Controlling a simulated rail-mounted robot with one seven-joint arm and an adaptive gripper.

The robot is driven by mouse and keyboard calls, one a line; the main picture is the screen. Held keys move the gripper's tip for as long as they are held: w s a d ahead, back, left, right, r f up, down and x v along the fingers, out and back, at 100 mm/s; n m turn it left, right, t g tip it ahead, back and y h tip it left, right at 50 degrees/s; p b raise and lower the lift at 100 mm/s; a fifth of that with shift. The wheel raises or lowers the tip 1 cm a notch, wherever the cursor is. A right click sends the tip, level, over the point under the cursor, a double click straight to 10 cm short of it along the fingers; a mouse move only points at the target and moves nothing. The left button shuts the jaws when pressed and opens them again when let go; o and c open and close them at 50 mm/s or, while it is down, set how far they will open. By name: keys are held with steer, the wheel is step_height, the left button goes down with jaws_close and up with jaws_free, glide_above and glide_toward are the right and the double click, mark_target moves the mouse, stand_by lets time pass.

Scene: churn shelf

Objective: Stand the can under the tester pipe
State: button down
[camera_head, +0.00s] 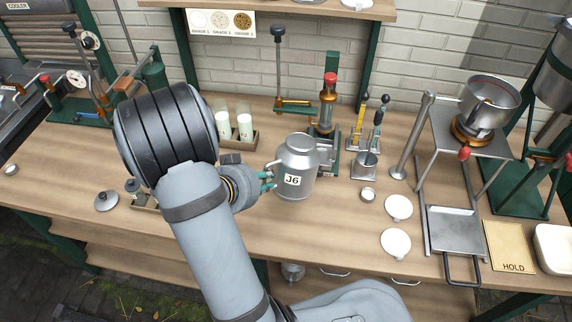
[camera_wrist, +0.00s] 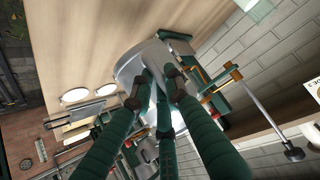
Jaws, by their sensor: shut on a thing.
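The grey metal can (camera_head: 297,168) with a "J6" label is upright at the middle of the bench, with its lid on. My gripper (camera_head: 267,181) is at its left side with green fingers against it. In the wrist view the fingers (camera_wrist: 155,88) are shut on the can (camera_wrist: 140,62). I cannot tell whether the can's base touches the bench. Just behind the can stands a green-framed device with a red-topped metal cylinder (camera_head: 328,100). I cannot tell for sure which part is the tester pipe; the can hides the device's lower part.
A lever stand (camera_head: 279,70) is behind the can. White bottles (camera_head: 245,127) sit in a rack behind my arm. The front middle bench is clear.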

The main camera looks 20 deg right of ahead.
steer(key=w+a+f+b, duration=0.2)
steer(key=a+f+b, duration=0.1)
steer(key=b, duration=0.1)
steer(key=w+a+f+t+b, duration=0.1)
steer(key=w+a+f+b, duration=0.2)
steer(key=a+b, duration=0.1)
steer(key=w+a+f+n+t+h+b, duration=0.1)
steer(key=w+a+f+b, duration=0.2)
steer(key=b, duration=0.2)
steer(key=shift+a+f, duration=0.3)
steer(key=shift+w+d+f+p, duration=0.4)
steer(key=shift+w+d+f, duration=0.15)
steer(key=shift+w+d, duration=1.55)
steer(key=shift+w+d+f+p, duration=0.45)
steer(key=shift+w+d+f, duration=0.15)
steer(key=shift+w+d, duration=1.5)
steer(key=shift+w+d+f+p, duration=0.4)
steer(key=shift+w+d+f, duration=0.15)
steer(key=shift+w+d, duration=1.55)
steer(key=c, duration=2.2)
jaws_free()
steer(key=shift+s+d+f, duration=0.1)
steer(key=shift+s+f, duration=0.1)
steer(key=o, duration=0.5)
steer(key=shift+o, duration=0.2)
steer(key=v, duration=1.2)
